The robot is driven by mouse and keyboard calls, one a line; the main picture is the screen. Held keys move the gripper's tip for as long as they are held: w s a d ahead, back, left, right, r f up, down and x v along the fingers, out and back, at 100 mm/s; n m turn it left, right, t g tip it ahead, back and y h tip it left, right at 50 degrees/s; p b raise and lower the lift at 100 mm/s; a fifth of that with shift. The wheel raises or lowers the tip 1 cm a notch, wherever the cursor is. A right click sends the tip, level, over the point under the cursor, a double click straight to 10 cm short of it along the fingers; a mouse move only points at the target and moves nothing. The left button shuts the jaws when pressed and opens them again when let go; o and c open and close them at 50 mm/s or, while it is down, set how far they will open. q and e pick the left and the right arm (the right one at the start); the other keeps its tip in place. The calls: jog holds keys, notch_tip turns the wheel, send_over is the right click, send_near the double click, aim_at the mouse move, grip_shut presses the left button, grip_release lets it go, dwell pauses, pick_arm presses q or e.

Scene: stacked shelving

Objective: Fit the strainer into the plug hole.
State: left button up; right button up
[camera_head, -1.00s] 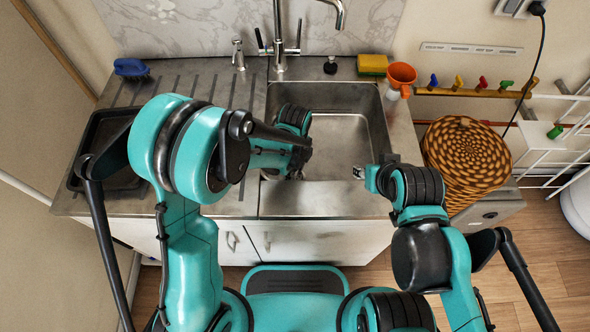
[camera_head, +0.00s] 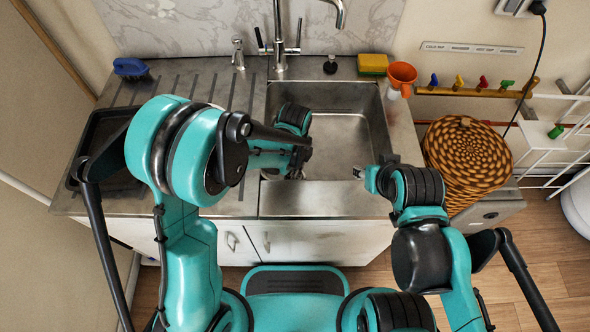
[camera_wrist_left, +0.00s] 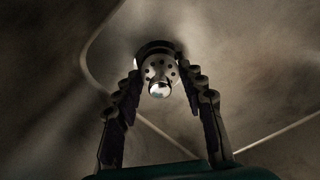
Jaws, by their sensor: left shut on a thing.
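My left gripper (camera_head: 297,172) reaches down into the left part of the steel sink basin (camera_head: 342,133). In the left wrist view, the left gripper (camera_wrist_left: 159,72) is shut on the strainer (camera_wrist_left: 157,72), a small round metal piece with holes and a shiny knob. Its fingers lie on either side of it, close to the basin's floor. I cannot tell whether the strainer touches the floor. My right gripper (camera_head: 359,173) hangs over the right front of the basin, and its finger opening is unclear.
The tap (camera_head: 279,45) stands behind the basin. A black stopper (camera_head: 330,65), a yellow sponge (camera_head: 373,65) and an orange funnel (camera_head: 402,74) are along the back edge. A blue brush (camera_head: 130,68) and dark tray (camera_head: 100,125) are at left. A wicker basket (camera_head: 466,155) stands right.

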pick_arm(q)
jog(key=shift+f+b, duration=0.85)
jog(key=shift+f, duration=0.1)
pick_arm(e)
jog(key=shift+f, duration=0.85)
pick_arm(q)
jog(key=shift+r, duration=0.15)
pick_arm(e)
jog(key=shift+r, duration=0.15)
pick_arm(q)
jog(key=shift+r+p, duration=0.5)
jog(key=shift+r, duration=0.05)
pick_arm(e)
jog(key=shift+r, duration=0.35)
pick_arm(q)
jog(key=shift+b, duration=0.3)
pick_arm(e)
jog(key=shift+f, duration=0.3)
pick_arm(q)
jog(key=shift+f+b, duration=0.45)
jog(key=shift+f, duration=0.2)
pick_arm(e)
jog(key=shift+f, duration=0.4)
pick_arm(q)
jog(key=o, duration=1.2)
